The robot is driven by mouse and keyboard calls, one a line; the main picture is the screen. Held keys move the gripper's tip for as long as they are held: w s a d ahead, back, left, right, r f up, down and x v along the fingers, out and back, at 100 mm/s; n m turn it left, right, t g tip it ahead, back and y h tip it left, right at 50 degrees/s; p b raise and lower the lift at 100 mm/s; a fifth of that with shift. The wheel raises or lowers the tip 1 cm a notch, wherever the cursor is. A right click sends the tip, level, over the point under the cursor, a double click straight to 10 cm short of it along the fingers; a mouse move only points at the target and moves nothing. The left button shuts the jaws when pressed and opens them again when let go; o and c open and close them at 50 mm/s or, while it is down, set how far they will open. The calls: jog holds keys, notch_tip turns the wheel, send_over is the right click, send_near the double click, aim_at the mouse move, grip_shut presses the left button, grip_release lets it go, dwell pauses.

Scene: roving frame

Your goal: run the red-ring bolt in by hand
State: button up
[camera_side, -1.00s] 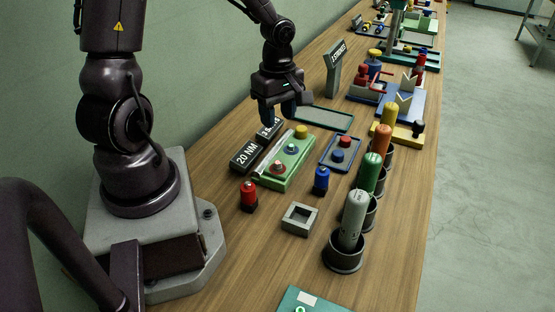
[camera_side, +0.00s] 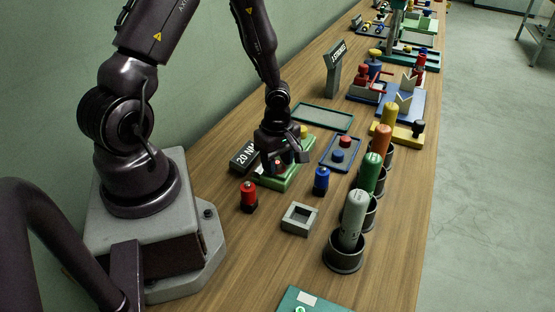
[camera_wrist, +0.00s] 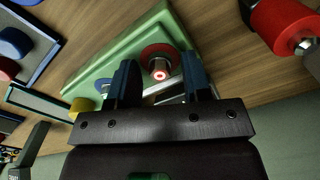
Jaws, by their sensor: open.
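The red-ring bolt (camera_wrist: 160,72) shows in the wrist view as a metal stud with a lit red-white end, standing in a red ring on the green block (camera_wrist: 112,62). My gripper (camera_wrist: 161,66) is open, with one dark blue finger on each side of the bolt and apart from it. In the side view my gripper (camera_side: 284,163) is low over the near end of the green block (camera_side: 279,182) and hides much of it. A yellow knob (camera_wrist: 82,106) sits farther along the block. The blue-ringed part is mostly hidden behind a finger.
A red cylinder (camera_side: 248,195) stands close to the block's near left. A blue cylinder (camera_side: 321,180) stands to its right. A grey square frame (camera_side: 300,219) lies in front. A small blue tray (camera_side: 341,153) and a "20 NM" box (camera_side: 245,158) flank the block.

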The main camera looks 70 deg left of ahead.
grip_shut()
